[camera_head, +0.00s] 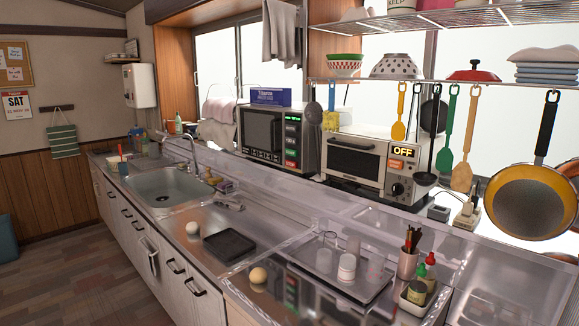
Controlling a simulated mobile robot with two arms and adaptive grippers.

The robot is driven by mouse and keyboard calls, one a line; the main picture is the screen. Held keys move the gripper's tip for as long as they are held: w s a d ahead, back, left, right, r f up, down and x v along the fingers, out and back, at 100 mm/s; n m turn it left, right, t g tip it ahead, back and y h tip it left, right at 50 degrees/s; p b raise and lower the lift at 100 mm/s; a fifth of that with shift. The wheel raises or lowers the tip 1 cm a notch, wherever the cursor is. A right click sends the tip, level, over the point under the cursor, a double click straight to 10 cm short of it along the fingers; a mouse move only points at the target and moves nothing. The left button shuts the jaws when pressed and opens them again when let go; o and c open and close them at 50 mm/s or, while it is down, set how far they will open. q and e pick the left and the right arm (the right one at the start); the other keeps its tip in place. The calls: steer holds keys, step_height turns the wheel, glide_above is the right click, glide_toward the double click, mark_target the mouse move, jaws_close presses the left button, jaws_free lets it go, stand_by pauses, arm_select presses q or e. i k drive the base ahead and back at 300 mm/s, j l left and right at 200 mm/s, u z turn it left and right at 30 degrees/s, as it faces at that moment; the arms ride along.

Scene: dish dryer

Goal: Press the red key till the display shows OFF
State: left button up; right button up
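A white countertop appliance (353,158) with a dark front window stands on the back ledge, right of centre. Its display (403,152) shows OFF in yellow letters on black. A small orange-red key (396,164) sits just below the display, with a dark round knob (397,189) lower down. A second, dark-fronted appliance (264,136) stands to its left. Its panel has a lit green strip and a red key (291,164) at the bottom. Neither of my grippers is in view, and nothing covers either panel.
In front lie a tray (338,285) with cups, a utensil holder (408,262), bottles, a black mat (230,246) and two pale round items. A sink (166,186) is at left. Pans and utensils hang at right, near the white appliance.

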mark_target(290, 163)
steer(key=i+j+u, duration=0.5)
steer(key=i, duration=0.2)
steer(key=i+u, duration=0.25)
steer(key=i+j, duration=0.05)
steer(key=i, duration=0.05)
